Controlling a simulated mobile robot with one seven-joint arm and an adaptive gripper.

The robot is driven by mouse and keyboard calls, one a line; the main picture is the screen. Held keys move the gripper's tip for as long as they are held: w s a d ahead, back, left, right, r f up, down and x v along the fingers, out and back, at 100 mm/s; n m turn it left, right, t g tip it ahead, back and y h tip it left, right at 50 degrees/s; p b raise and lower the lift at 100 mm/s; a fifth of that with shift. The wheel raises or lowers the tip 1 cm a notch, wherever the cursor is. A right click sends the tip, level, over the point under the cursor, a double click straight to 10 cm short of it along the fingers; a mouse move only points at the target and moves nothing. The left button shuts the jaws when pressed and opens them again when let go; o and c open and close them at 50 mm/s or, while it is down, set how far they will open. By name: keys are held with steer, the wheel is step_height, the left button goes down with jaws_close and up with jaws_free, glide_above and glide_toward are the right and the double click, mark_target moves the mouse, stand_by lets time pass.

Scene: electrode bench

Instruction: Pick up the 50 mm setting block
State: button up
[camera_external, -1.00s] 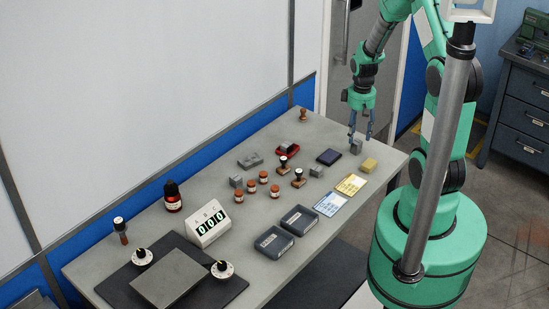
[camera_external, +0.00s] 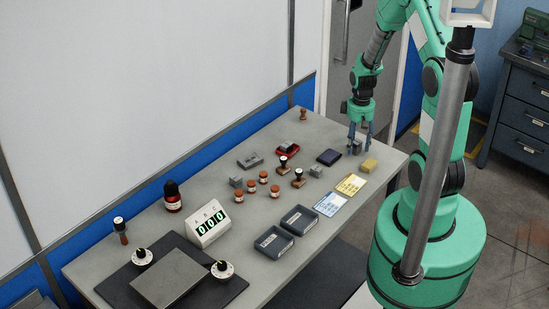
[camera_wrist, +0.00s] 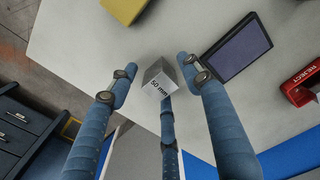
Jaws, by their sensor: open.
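The 50 mm setting block (camera_wrist: 160,80) is a small grey metal block marked "50 mm" in the wrist view. It sits on the bench top near its far right end, and in the external view the block (camera_external: 355,148) is partly hidden by the fingers. My gripper (camera_external: 359,143) is open and lowered over it. In the wrist view my gripper (camera_wrist: 153,82) has blue fingers at the left and right of the block and a third below it. Gaps show between the left and right fingers and the block; whether the lower finger touches it I cannot tell.
A yellow block (camera_external: 369,165) and a dark blue pad (camera_external: 329,157) lie near the setting block. Stamps, brown jars, trays (camera_external: 274,242) and cards stand further along the bench (camera_external: 322,124).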

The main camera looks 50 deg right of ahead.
mark_target(360, 141)
stand_by(0.3)
jaws_close()
steer(key=shift+r, duration=0.1)
steer(key=shift+r, duration=0.85)
step_height(360, 141, up, 2)
steer(key=shift+r+p, duration=0.1)
steer(key=shift+p, duration=0.3)
steer(key=s+a, duration=0.3)
steer(key=s, duration=0.1)
steer(key=s+a, duration=0.3)
steer(key=s, duration=0.2)
steer(key=s+a+r+p, duration=0.1)
steer(key=s+a, duration=0.1)
steer(key=s, duration=0.2)
steer(key=shift+s+a, duration=0.15)
steer(key=shift+a, duration=0.25)
